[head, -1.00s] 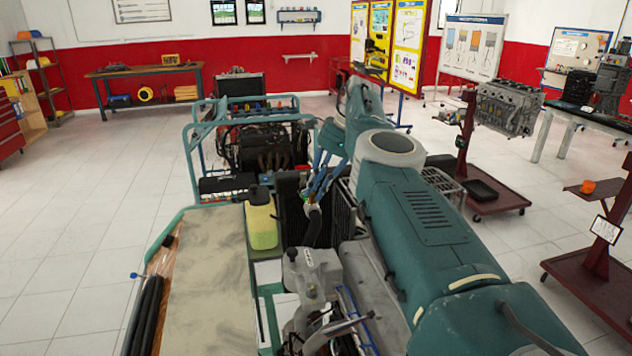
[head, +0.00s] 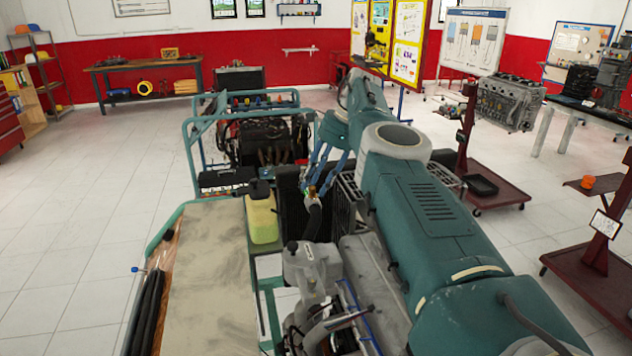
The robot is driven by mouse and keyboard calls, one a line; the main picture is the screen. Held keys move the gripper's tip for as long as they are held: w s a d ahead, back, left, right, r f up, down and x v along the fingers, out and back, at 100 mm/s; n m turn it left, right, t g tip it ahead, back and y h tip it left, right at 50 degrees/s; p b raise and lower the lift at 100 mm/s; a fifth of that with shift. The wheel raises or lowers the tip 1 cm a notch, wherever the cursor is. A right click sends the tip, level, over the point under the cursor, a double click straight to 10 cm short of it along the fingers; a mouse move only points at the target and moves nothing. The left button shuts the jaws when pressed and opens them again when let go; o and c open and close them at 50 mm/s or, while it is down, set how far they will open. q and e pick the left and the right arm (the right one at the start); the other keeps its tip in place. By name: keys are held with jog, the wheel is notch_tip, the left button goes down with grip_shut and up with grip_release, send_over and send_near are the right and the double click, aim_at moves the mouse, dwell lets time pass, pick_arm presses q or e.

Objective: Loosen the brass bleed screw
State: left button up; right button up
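My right arm reaches in from the lower right, over the engine trainer, and its wrist points down. The blue fingers of my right gripper (head: 316,183) are at the top of a black hose (head: 312,218), beside the dark radiator (head: 293,205). A small brass-and-green fitting (head: 311,191) shows at the fingertips; it may be the bleed screw, but it is too small to be sure. I cannot tell whether the fingers touch or grip it. My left gripper is not in view.
A yellow-green fluid bottle (head: 261,218) stands just left of the radiator. A grey metal housing (head: 312,268) lies in front of the hose. A bare beige panel (head: 205,270) is at the left. Open tiled floor (head: 90,210) lies beyond it.

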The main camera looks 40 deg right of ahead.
jog(key=shift+s+d+r, duration=0.15)
jog(key=shift+r, duration=0.3)
jog(key=s+d, duration=0.8)
jog(key=shift+s+d, duration=0.2)
jog(key=shift+s, duration=0.05)
